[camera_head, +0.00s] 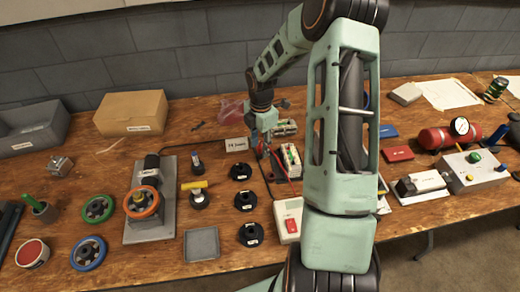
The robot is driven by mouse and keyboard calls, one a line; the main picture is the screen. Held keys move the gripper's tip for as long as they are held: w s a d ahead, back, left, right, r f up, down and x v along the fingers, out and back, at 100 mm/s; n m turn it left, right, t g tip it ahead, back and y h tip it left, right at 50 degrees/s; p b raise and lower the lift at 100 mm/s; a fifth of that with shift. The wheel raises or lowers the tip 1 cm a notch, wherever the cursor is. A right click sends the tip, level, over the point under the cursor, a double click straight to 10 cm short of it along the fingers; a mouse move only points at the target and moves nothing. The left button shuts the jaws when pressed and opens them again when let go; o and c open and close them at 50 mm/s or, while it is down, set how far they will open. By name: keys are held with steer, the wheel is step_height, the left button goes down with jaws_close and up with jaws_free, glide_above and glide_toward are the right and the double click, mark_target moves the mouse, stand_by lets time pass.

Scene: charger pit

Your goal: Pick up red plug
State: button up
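My gripper (264,145) points down at the table near the back middle, just left of a pale power strip (291,160). Its fingers are small and dark in this view, and I cannot tell whether they are open or shut. Thin red and dark cords (277,166) run between the fingers and the strip. A small reddish spot shows by the fingertips; I cannot tell whether it is the red plug, or whether the fingers touch it. Small coloured parts show on the strip, partly hidden by my arm's surroundings.
Several black round parts (241,171) lie to the left. A white box with a red switch (291,221) is in front. A cardboard box (131,112) stands at the back left.

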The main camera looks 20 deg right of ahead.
steer(key=shift+c, duration=0.4)
jaws_close()
steer(key=shift+r, duration=0.55)
step_height(320, 180, up, 3)
steer(key=shift+d+f, duration=0.15)
steer(key=shift+f, duration=0.05)
steer(key=s+d+r+p, duration=0.1)
steer(key=s+d+r, duration=0.6)
steer(key=s+r, duration=0.2)
steer(key=s, duration=0.2)
steer(key=shift+s+d+r, duration=0.15)
steer(key=shift+s+d, duration=0.1)
steer(key=shift+s, duration=0.1)
